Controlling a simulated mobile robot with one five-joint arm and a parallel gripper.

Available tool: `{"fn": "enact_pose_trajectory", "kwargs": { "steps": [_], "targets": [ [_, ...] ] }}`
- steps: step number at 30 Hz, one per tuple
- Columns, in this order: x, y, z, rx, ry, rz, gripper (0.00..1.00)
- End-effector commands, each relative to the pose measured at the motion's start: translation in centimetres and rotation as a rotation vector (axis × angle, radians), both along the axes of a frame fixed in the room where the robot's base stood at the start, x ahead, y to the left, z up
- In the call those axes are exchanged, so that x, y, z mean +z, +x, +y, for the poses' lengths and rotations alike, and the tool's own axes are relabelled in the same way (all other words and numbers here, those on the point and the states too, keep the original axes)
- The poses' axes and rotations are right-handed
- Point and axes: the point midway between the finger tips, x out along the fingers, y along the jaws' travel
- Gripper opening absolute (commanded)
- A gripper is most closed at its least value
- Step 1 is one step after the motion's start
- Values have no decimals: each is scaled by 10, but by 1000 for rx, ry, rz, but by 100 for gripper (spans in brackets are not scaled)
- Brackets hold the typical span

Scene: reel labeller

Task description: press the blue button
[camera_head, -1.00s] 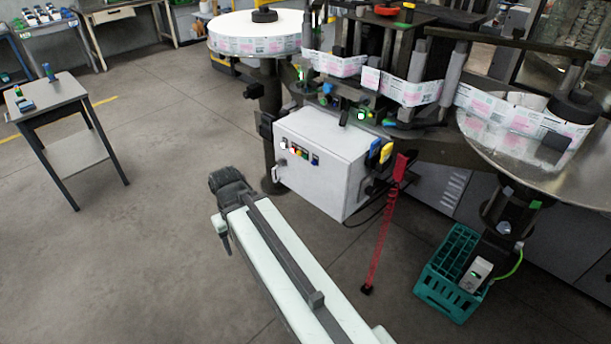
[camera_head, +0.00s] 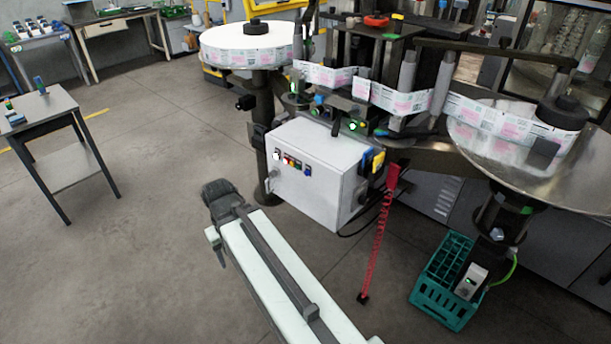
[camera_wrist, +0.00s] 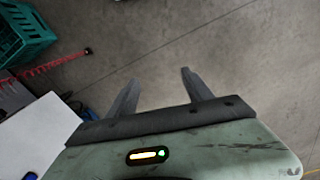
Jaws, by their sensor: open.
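The blue button (camera_head: 307,169) is a small dot at the right end of a row of coloured controls on the front of the white control box (camera_head: 330,188). My gripper (camera_head: 220,258) hangs at the end of my arm, in front of and left of the box, apart from it. In the wrist view my gripper (camera_wrist: 158,84) has its two dark fingers spread, with only grey floor between them.
A teal crate (camera_head: 446,310) stands on the floor at right, and a red coiled cord (camera_head: 377,250) hangs beside the box. The labeller's round tables (camera_head: 243,48) stand above and around the box. A small side table (camera_head: 40,108) is at left. Floor left of my arm is clear.

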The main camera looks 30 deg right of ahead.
Motion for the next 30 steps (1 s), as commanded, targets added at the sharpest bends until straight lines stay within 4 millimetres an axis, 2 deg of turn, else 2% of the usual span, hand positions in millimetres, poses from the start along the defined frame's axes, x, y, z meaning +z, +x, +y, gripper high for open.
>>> {"fn": "enact_pose_trajectory", "kwargs": {
  "steps": [1, 6, 7, 30],
  "targets": [
    [0, 0, 0, 0, 0, 0, 51],
    [0, 0, 0, 0, 0, 0, 4],
    [0, 0, 0, 0, 0, 0, 0],
    [0, 0, 0, 0, 0, 0, 0]
  ]
}}
